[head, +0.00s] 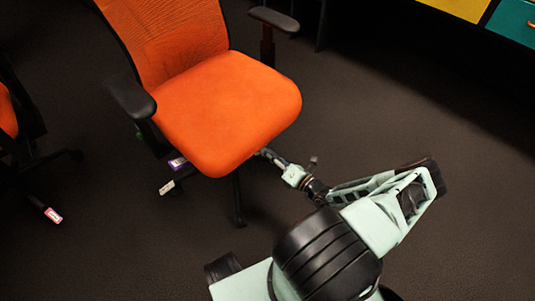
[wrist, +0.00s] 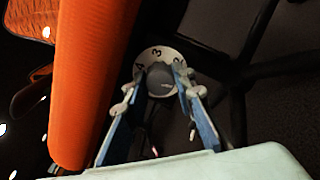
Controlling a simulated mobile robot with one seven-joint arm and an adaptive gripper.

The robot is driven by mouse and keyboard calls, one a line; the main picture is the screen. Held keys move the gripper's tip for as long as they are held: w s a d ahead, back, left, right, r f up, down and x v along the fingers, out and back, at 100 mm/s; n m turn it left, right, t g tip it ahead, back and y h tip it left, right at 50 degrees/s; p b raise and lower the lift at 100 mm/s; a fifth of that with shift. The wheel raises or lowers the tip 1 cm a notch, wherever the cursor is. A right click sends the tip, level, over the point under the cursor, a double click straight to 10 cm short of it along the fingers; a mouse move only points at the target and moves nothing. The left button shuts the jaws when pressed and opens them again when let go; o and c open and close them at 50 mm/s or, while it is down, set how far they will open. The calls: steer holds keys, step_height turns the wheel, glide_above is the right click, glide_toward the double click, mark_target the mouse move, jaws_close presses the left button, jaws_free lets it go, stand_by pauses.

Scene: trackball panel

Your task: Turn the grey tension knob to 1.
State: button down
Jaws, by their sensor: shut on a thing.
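The grey tension knob (wrist: 161,84) shows in the wrist view as a round knob in front of a pale dial plate (wrist: 154,55). The figures 4, 3 and 2 can be read around its upper edge; no 1 can be made out. My gripper (wrist: 159,77) has a finger on each side of the knob and is shut on it. I cannot tell which figure the knob points to. In the head view my arm reaches in under the orange chair seat (head: 230,110), and the knob is hidden there.
The orange seat edge (wrist: 92,80) runs close along the left in the wrist view. Dark chair parts (wrist: 270,68) lie to the right.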

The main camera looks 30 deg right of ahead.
steer(key=shift+m+b, duration=0.3)
steer(key=shift+m, duration=0.8)
steer(key=c, duration=1.6)
jaws_free()
steer(key=v, duration=0.7)
steer(key=shift+s, duration=0.2)
steer(key=shift+d, duration=0.1)
